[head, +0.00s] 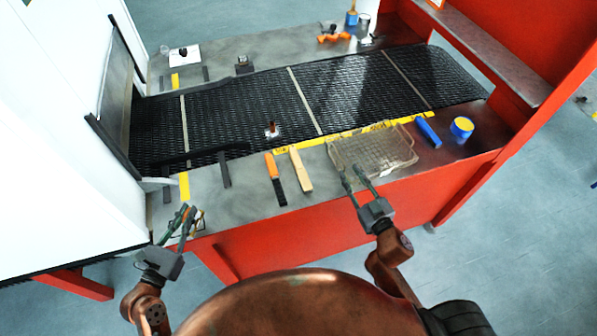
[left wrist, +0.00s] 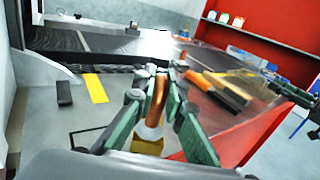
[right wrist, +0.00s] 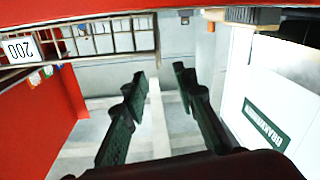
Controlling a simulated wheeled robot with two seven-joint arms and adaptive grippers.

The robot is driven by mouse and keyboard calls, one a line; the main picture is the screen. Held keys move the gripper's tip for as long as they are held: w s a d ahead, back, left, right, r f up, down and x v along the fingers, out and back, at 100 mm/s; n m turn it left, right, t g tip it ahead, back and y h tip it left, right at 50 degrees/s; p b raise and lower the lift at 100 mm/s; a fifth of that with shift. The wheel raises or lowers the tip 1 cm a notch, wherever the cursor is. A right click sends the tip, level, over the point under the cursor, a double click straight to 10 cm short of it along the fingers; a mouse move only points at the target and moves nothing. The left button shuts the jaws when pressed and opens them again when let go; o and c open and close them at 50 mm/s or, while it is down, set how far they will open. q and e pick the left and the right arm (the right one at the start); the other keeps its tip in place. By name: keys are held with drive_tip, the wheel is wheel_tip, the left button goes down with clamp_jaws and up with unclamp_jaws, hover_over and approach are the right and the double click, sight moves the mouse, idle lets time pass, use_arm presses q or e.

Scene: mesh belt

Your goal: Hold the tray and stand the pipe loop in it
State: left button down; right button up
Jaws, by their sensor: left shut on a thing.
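My left gripper (head: 188,210) is shut on a copper-coloured piece, apparently the pipe loop (left wrist: 156,98), with a brass-yellow part at its lower end. It is held by the left front corner of the bench, and the fingers hide much of it. The clear, shallow tray (head: 385,150) lies on the front edge of the bench, right of centre in the head view. My right gripper (head: 350,171) is at the tray's front left corner. Its fingers are apart and empty in the right wrist view (right wrist: 160,85). I cannot tell whether it touches the tray.
The black mesh belt (head: 235,100) runs behind the tray. An orange-handled tool (head: 272,165) and a wooden bar (head: 300,170) lie left of the tray; a blue cylinder (head: 428,132) and a blue-yellow can (head: 462,127) are to its right. A small copper-coloured piece (head: 271,130) is on the belt.

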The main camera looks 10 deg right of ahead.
sight(338, 153)
drive_tip(key=w, duration=0.3)
drive_tip(key=w+a, duration=0.1)
drive_tip(key=w, duration=0.5)
drive_tip(key=shift+w+a, duration=0.25)
drive_tip(key=shift+w, duration=0.05)
drive_tip(key=shift+c, duration=0.2)
clamp_jaws()
drive_tip(key=shift+c, duration=0.2)
unclamp_jaws()
drive_tip(key=shift+c, duration=0.2)
clamp_jaws()
idle(1.2)
